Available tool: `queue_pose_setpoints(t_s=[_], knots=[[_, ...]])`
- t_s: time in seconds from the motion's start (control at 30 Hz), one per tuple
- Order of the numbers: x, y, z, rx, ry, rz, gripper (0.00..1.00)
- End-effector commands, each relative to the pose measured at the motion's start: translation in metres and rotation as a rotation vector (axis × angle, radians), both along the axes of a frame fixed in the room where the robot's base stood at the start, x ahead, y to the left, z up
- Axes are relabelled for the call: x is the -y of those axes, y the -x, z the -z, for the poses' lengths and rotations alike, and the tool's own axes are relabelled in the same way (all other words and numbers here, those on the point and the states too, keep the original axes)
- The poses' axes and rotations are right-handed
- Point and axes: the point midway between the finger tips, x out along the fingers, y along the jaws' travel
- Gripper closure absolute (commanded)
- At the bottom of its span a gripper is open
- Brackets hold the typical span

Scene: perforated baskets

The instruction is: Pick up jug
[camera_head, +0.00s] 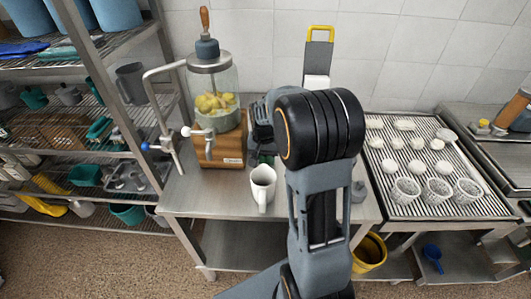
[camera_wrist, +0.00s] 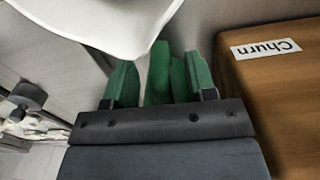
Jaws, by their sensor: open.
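A white jug (camera_head: 263,182) stands upright near the front edge of the steel table, with its handle towards me. My arm is just right of it in the head view and hides most of my gripper there. In the wrist view my gripper (camera_wrist: 160,85) shows green fingers spread apart, with other green shapes between them. A white rounded body, apparently the jug (camera_wrist: 105,20), fills the top left, close to the fingertips.
A churn (camera_head: 217,105) on a wooden base stands behind the jug; its labelled base (camera_wrist: 280,85) is right of the fingers in the wrist view. A ribbed rack (camera_head: 440,170) with several white pieces and baskets is at right. A shelf (camera_head: 75,150) holds kitchenware at left.

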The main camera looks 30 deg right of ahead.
Motion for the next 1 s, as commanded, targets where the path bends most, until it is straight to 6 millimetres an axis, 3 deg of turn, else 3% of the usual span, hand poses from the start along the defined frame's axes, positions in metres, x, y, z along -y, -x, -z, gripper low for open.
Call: queue_pose_setpoints(t_s=[0.2, 0.5, 1.0], knots=[[0.0, 0.0, 0.021, -0.001, -0.001, 0.0, 0.49], [0.0, 0.0, 0.024, 0.001, 0.001, 0.001, 0.5], [0.0, 0.0, 0.024, 0.001, 0.001, 0.001, 0.98]])
